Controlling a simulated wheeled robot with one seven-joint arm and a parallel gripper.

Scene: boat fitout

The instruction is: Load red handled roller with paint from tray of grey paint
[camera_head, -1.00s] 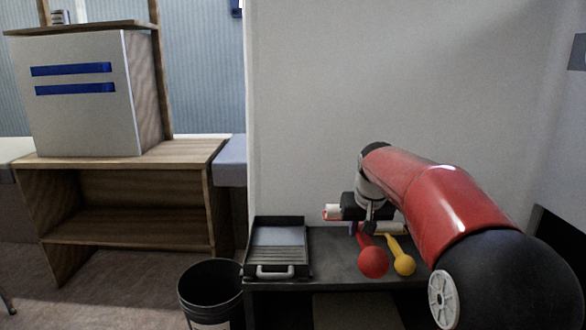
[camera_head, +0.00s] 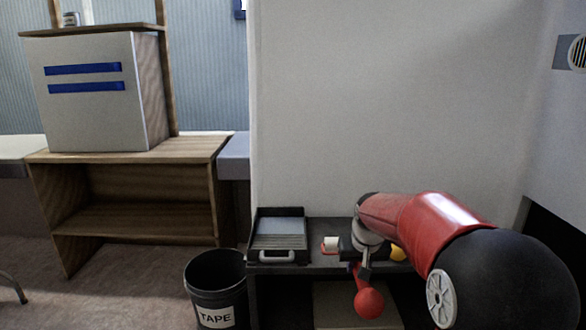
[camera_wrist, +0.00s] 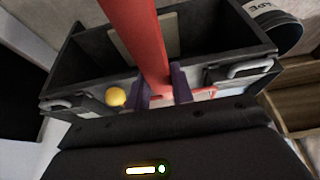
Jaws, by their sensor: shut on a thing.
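The red handled roller is in my gripper (camera_head: 362,270), which is shut on its red handle (camera_head: 369,303). The handle's round end hangs out past the bench front. Its white roller head (camera_head: 331,243) is just right of the tray, apart from it. In the wrist view the red handle (camera_wrist: 140,35) runs between the purple fingers (camera_wrist: 161,88) of my gripper. The black paint tray (camera_head: 259,242), with grey paint (camera_head: 281,227) at its back, sits at the bench's left end. Its pale handle also shows in the wrist view (camera_wrist: 250,68).
A yellow handled tool (camera_head: 397,252) lies on the dark bench (camera_head: 318,262), mostly hidden by my arm. A black bucket (camera_head: 216,275) labelled TAPE stands on the floor left of the bench. A wall rises behind. A wooden shelf unit (camera_head: 130,205) stands further left.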

